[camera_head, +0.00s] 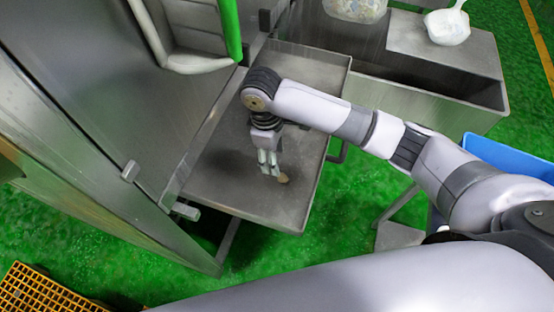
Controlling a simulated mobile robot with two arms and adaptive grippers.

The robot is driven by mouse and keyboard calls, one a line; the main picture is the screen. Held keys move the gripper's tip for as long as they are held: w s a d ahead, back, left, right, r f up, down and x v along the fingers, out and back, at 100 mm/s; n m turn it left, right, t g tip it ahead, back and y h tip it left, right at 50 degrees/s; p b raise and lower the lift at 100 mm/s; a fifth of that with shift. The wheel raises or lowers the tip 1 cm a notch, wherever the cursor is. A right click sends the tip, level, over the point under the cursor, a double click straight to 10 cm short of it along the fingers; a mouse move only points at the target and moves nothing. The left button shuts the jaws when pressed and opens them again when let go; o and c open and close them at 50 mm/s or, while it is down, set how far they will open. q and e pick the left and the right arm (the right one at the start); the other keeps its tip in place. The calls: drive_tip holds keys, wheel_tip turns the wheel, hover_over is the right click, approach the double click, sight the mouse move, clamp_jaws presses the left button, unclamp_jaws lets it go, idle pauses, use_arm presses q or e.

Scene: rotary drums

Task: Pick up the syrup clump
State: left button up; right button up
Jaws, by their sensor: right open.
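The syrup clump (283,178) is a small tan lump on the metal tray (285,208), just beyond the tips of my right gripper. My right gripper (270,170) points down over the tray with its fingers apart. It is close beside the clump, and I cannot tell whether a finger touches it. Part of the clump may be hidden by the fingers. My left gripper is not in view.
A large steel drum housing (100,100) with a green bar (230,30) stands at the left. A steel trough (440,85) with a white scoop (447,25) is at the upper right. A blue bin (490,155) is at the right. An orange grating (40,290) lies at the lower left.

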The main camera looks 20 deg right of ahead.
drive_tip(key=w, duration=0.1)
hover_over(283, 175)
drive_tip(key=f, duration=0.5)
drive_tip(key=shift+w+a, duration=0.1)
drive_tip(key=shift+a, duration=0.2)
drive_tip(key=f, duration=0.5)
drive_tip(key=shift+d+f+p, duration=0.2)
drive_tip(key=shift+d+p, duration=0.1)
drive_tip(key=shift+p, duration=0.05)
drive_tip(key=shift+f, duration=0.2)
drive_tip(key=shift+c, duration=1.1)
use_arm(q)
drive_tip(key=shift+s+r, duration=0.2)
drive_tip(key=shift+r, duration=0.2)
use_arm(e)
drive_tip(key=c, duration=0.7)
